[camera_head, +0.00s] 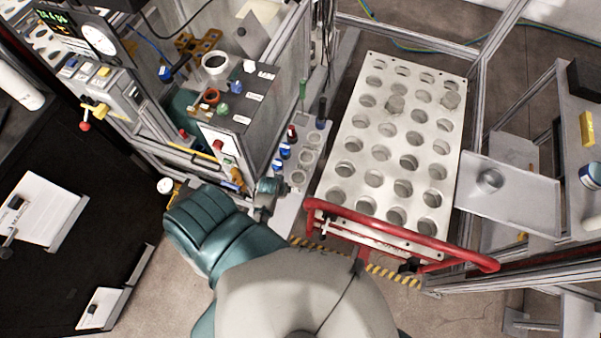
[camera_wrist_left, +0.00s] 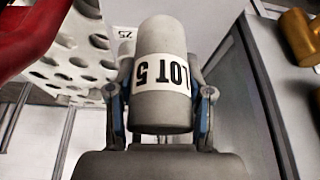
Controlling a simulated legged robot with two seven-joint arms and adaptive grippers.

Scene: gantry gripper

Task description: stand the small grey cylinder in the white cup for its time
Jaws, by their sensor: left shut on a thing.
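My left gripper (camera_head: 266,197) is beside the front of the grey control cabinet in the head view, left of the perforated rack. In the left wrist view its two fingers (camera_wrist_left: 161,112) are shut on a grey cylinder (camera_wrist_left: 163,105) with a white "LOT 5" label. The cylinder's rounded end points away from the palm. In the head view it is too small and covered to make out clearly. A white cup with a dark inside (camera_head: 215,55) stands on the cabinet top, apart from the gripper. My right gripper is not in view.
The white perforated rack (camera_head: 385,130) holds grey plugs (camera_head: 395,103) in some holes, with a red handrail (camera_head: 400,233) along its front. A metal tray (camera_head: 525,205) with a round grey piece is at right. Small bottles (camera_head: 284,150) stand beside the cabinet.

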